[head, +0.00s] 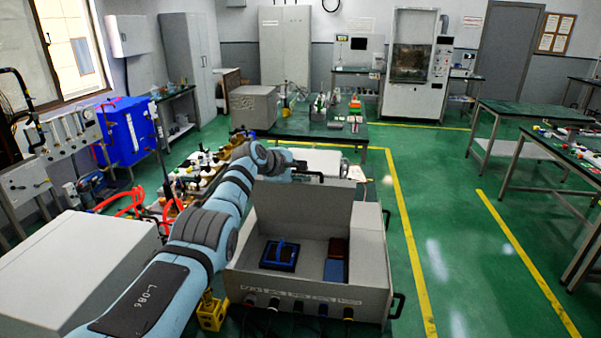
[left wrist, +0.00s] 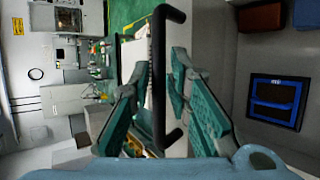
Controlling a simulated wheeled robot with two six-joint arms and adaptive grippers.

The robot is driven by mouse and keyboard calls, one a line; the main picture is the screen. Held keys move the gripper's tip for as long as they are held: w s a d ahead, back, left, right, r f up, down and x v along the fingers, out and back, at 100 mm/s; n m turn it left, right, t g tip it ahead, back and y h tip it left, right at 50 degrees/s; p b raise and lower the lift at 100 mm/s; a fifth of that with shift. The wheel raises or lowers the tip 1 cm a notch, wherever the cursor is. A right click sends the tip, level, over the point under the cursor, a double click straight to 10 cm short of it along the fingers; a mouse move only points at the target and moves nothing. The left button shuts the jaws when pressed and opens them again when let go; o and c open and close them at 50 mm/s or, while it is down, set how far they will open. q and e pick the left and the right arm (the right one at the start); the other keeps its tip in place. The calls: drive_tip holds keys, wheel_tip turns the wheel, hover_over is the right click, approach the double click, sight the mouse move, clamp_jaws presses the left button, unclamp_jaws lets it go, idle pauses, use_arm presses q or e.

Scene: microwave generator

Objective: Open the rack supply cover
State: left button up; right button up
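The rack supply (head: 375,240) is a light grey box in the middle of the head view. Its cover (head: 300,212) stands raised at the back, and the inside shows from above. A black bar handle (head: 310,175) is at the cover's upper edge; it also fills the middle of the left wrist view (left wrist: 160,80). My left gripper (head: 298,164) is at this handle, beyond the raised cover. In the left wrist view, its fingers (left wrist: 158,95) are spread on either side of the handle, with visible gaps. My right gripper is not in view.
Inside the box are a blue-framed part (head: 279,256) and a brown-and-blue block (head: 336,262). A side handle (head: 397,305) juts out right. A white box (head: 85,265) stands left; bottles (head: 200,172) crowd the bench behind. Green floor (head: 440,230) is clear to the right.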

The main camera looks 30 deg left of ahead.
use_arm(q)
drive_tip(key=shift+s+a+r, duration=0.2)
drive_tip(key=shift+s+r, duration=0.05)
drive_tip(key=shift+s, duration=0.05)
drive_tip(key=d+v, duration=0.1)
drive_tip(key=v, duration=1)
drive_tip(key=shift+a, duration=0.35)
drive_tip(key=shift+s, duration=0.15)
